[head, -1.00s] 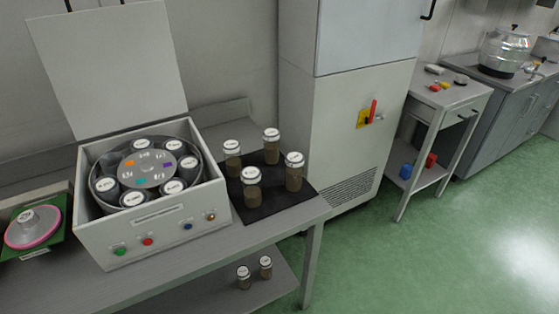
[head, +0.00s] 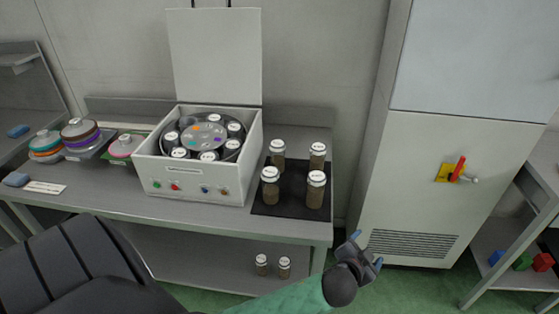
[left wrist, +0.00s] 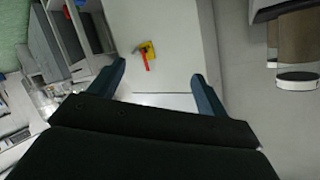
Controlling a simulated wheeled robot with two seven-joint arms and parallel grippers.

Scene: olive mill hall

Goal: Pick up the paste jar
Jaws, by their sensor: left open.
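Several paste jars with white lids and brown contents stand upright on a black mat (head: 262,209) on the bench; which one is meant I cannot tell. The front ones are a left jar (head: 270,188) and a right jar (head: 315,192); behind them are a left jar (head: 277,156) and a right jar (head: 317,158). My left gripper (head: 367,249) is open and empty, off the bench's right front corner, apart from the jars. In the left wrist view, its blue fingers (left wrist: 157,88) are spread, with a jar (left wrist: 296,40) upside down at the right edge. My right gripper is not in view.
A centrifuge (head: 198,183) with its lid up stands left of the mat. Two small jars (head: 273,266) stand on the lower shelf. Coloured discs (head: 80,134) are at the left. A tall cabinet (head: 420,150) with a red-handled switch (head: 457,170) stands right of the bench.

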